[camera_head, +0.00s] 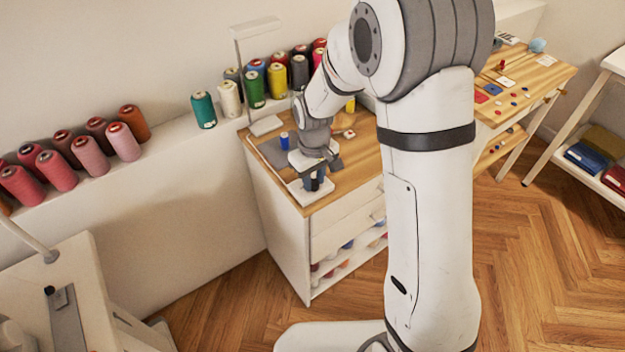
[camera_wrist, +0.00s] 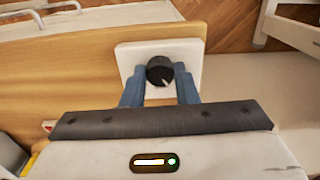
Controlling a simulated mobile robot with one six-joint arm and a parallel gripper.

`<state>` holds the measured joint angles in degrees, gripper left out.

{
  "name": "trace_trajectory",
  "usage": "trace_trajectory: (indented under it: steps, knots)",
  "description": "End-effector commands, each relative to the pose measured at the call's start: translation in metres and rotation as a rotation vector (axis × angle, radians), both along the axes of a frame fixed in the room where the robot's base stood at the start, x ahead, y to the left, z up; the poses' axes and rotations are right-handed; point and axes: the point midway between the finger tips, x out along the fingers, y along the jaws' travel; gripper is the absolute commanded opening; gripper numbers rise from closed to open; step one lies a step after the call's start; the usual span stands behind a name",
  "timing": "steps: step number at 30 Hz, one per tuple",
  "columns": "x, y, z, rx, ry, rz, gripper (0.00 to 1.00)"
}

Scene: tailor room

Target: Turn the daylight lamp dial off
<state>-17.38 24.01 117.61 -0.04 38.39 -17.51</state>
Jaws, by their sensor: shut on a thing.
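The dial (camera_wrist: 160,71) is a round black knob with a pale pointer mark. It sits on a white square plate (camera_wrist: 190,50) at the edge of the wooden cabinet top. My gripper (camera_wrist: 160,84) is shut on the dial, with one blue finger on each side of it in the wrist view. In the head view my gripper (camera_head: 315,182) points down over the white plate (camera_head: 300,192) at the cabinet's front left corner. A white lamp (camera_head: 256,28) with a flat head and thin post stands at the back of the cabinet.
The wooden cabinet top (camera_head: 345,170) holds a grey mat (camera_head: 273,153), a blue spool (camera_head: 285,140) and small items. Several thread cones (camera_head: 203,110) stand on the ledge behind. A second wooden table (camera_head: 535,82) is at the right. The floor (camera_head: 545,260) in front is clear.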

Motion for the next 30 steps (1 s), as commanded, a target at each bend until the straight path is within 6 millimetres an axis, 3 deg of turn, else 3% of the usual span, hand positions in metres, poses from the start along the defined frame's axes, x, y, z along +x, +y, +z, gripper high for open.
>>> trace_trajectory:
  steps: [15, 30]
  knots:
    - [-0.001, 0.001, -0.0008, 0.001, 0.002, 0.311, 0.04]
    - [-0.0012, 0.0016, -0.0004, 0.002, 0.003, 0.357, 0.04]
